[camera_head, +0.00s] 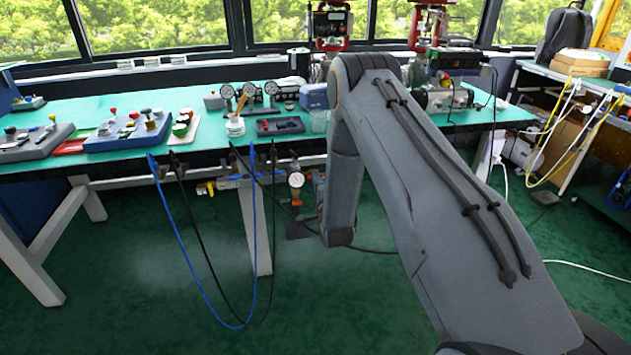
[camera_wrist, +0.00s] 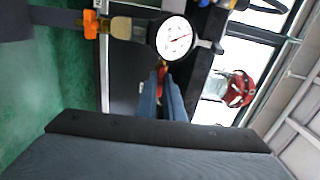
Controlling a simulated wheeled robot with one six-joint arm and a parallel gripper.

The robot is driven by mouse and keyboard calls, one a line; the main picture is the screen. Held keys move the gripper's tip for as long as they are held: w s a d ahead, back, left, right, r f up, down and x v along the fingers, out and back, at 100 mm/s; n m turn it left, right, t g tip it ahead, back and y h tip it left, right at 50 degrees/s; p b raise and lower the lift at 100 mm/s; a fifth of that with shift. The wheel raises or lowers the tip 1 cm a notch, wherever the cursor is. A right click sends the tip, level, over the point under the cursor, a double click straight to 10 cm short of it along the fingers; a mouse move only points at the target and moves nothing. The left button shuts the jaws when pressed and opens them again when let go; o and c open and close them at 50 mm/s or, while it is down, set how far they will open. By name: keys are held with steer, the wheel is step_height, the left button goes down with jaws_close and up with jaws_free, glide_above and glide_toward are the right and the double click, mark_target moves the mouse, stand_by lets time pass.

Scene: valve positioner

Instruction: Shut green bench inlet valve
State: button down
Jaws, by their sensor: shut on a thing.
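The inlet pipework hangs under the front edge of the green bench (camera_head: 150,105). In the wrist view my gripper (camera_wrist: 163,86) has its two blue-grey fingers closed around a small red handle (camera_wrist: 162,70), just below a round white pressure gauge (camera_wrist: 174,38). The fingers cover most of the handle, so its angle is hard to tell. The gauge also shows in the head view (camera_head: 296,180), left of my arm. In that view my forearm hides most of the gripper's surroundings.
An orange handle (camera_wrist: 91,24) sits on the pipe left of the gauge. In the head view a yellow handle (camera_head: 204,188) sits on the same pipework. A blue hose (camera_head: 190,270) loops down in front. Green floor is free at the left.

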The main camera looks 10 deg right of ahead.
steer(key=shift+n, duration=8.8)
steer(key=c, duration=1.9)
jaws_free()
steer(key=shift+o, duration=0.2)
steer(key=shift+s, duration=0.1)
